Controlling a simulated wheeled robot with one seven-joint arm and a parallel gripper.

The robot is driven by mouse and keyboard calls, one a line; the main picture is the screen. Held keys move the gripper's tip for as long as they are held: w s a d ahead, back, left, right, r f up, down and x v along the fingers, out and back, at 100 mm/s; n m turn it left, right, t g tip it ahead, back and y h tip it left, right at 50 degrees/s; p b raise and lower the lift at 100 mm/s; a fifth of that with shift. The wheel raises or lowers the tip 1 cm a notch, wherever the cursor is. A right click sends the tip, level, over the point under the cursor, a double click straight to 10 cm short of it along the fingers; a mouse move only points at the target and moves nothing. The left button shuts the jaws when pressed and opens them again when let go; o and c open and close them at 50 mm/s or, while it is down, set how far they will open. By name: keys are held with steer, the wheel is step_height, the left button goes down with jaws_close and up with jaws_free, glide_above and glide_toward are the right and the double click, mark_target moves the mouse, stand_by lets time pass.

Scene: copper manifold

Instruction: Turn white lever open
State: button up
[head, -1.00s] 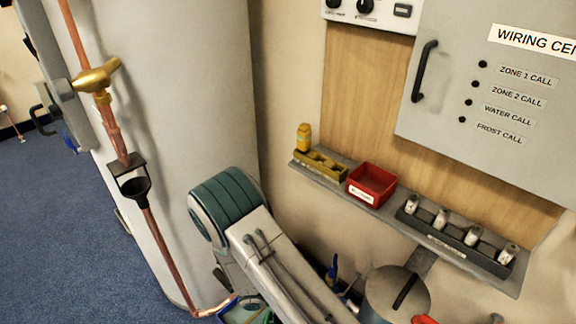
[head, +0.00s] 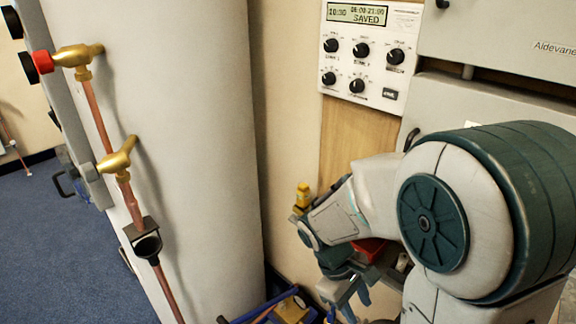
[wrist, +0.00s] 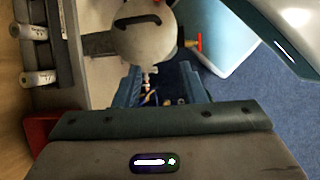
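I cannot make out a white lever for certain in any view. My gripper (head: 350,295) hangs in front of the wall shelf in the head view, partly hidden by my arm. In the wrist view its two fingers (wrist: 155,88) stand apart with no held object visible. A small pale fitting shows beyond the fingers, too small to identify. A round grey vessel (wrist: 145,42) with a black handle (wrist: 138,20) lies past the fingertips. A red-handled fitting (wrist: 190,44) sticks out at its right.
A large white cylinder (head: 190,130) stands at the left, with a copper pipe, brass valves (head: 118,160) and a red knob (head: 42,62). A control panel (head: 365,55) is on the wall. A red bin (wrist: 38,130) and white cylinders (wrist: 38,80) are close to my gripper.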

steer(key=s+r+m+t+y+p, duration=0.2)
steer(key=r+m+p, duration=0.1)
steer(key=r, duration=0.6)
steer(key=s+d+r+m+t+y+p, duration=0.1)
steer(key=r+m+t+y+p, duration=0.1)
steer(key=r, duration=0.6)
steer(key=m+t+p, duration=0.1)
steer(key=m+p, duration=0.1)
steer(key=m, duration=0.1)
steer(key=shift+s+r+m, duration=0.35)
steer(key=shift+m, duration=0.05)
steer(key=shift+s+r+y, duration=0.1)
steer(key=shift+r+y, duration=0.1)
steer(key=shift+y, duration=0.1)
jaws_close()
